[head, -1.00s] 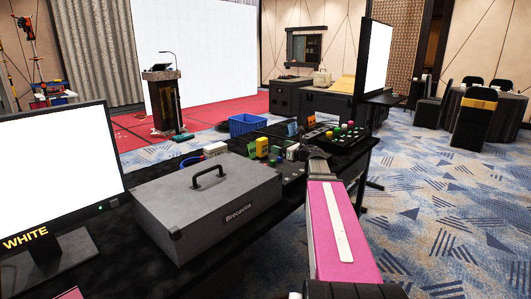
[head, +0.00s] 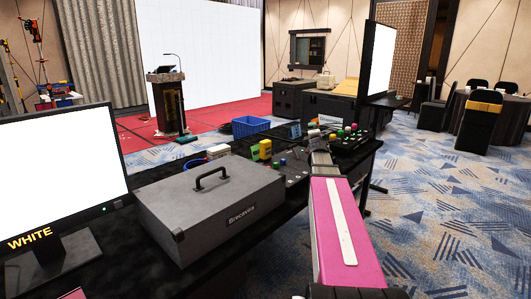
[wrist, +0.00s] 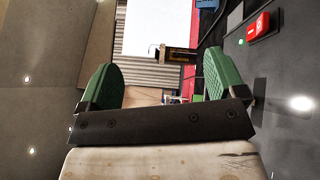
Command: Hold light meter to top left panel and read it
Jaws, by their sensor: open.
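The video wall (head: 200,55) is a large white lit screen at the back in the head view, and faint seams divide it into panels. Its top left panel (head: 148,12) is at the upper corner, near the grey curtain. I cannot tell for sure which item is the light meter; small yellow and green devices (head: 262,149) stand on the black table. My gripper (wrist: 160,75) is open and empty, its two green fingers wide apart in the wrist view. In the head view my arm reaches out over the table's right side, and its end is hard to make out.
A grey case (head: 210,212) and a monitor marked WHITE (head: 55,170) stand on the near table. A blue crate (head: 250,126), a button console (head: 347,137) and a lectern (head: 168,102) are beyond. A red box (wrist: 263,24) shows in the wrist view.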

